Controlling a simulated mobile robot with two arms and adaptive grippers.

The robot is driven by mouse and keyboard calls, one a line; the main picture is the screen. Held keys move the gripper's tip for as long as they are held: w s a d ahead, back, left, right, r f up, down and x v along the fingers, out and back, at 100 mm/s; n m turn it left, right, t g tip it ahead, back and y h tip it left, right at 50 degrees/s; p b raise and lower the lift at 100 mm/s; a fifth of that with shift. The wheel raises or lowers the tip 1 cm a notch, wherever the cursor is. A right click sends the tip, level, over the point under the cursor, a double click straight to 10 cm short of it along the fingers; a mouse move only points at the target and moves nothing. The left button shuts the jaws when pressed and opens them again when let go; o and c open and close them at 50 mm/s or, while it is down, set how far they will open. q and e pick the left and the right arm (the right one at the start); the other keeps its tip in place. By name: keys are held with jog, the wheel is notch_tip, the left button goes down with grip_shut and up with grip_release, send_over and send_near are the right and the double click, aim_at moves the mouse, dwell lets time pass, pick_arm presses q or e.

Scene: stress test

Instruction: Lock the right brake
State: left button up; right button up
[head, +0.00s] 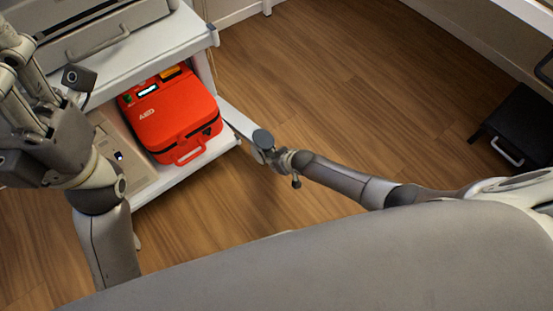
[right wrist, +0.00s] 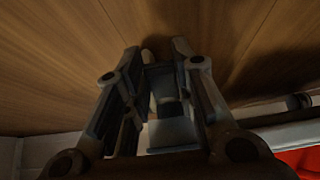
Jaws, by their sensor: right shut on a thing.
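A white cart (head: 165,187) stands at the left in the head view, with a red AED case on its lower shelf. My right gripper (head: 262,143) is low beside the shelf's right corner. It also shows in the right wrist view (right wrist: 156,50), its two fingers pointing at the floor and shut on a dark part (right wrist: 156,46). That part is too dim to name, and I cannot make out the right brake or its position. My left gripper (head: 17,55) is raised at the left edge, in front of the cart; its finger gap is unclear.
The red AED case (head: 172,112) sits close to the shelf's right end; its edge shows in the right wrist view (right wrist: 300,162). A grey device with a handle (head: 95,40) is on the cart top. A black box (head: 515,125) stands far right. The wooden floor (head: 330,80) between is clear.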

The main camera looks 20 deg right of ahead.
jog(key=shift+f, duration=0.1)
dwell(0.4)
jog(key=o, duration=1)
jog(key=shift+v, duration=6.05)
